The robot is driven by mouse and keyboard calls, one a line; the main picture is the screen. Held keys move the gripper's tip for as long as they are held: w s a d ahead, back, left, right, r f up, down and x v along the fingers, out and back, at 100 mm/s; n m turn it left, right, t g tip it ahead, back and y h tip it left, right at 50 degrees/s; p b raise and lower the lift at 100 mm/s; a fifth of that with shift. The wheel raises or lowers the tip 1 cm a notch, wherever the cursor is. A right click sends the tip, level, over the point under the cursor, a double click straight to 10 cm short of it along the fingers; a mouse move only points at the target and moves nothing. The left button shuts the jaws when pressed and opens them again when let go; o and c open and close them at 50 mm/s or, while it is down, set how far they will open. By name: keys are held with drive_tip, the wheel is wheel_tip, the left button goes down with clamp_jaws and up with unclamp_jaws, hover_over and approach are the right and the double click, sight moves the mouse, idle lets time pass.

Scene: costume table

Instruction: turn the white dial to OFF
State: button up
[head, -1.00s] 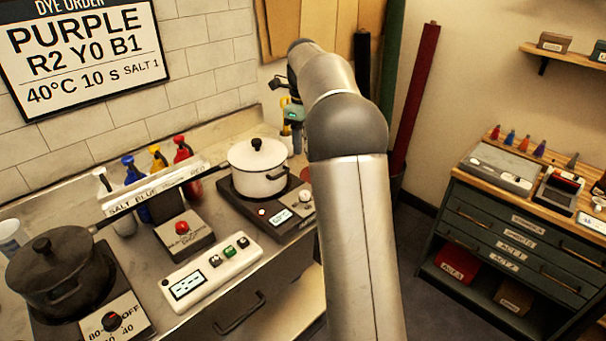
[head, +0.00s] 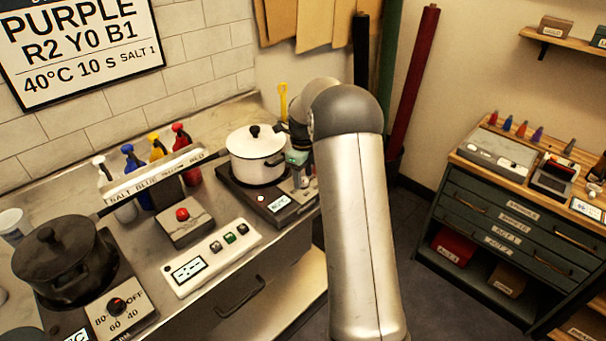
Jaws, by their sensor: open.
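A white lidded pot (head: 255,160) stands on the right-hand hot plate (head: 240,191), which has a small lit display and a red light on its front panel.
A dark pot (head: 62,262) sits on the left hot plate, which has a black dial (head: 117,306). A white control box (head: 212,258), a red-button box (head: 184,222) and several dye bottles stand between. A drawer cabinet (head: 520,235) is at the right.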

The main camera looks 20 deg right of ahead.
drive_tip(key=shift+f, duration=0.35)
drive_tip(key=c, duration=1)
drive_tip(key=shift+o, duration=0.2)
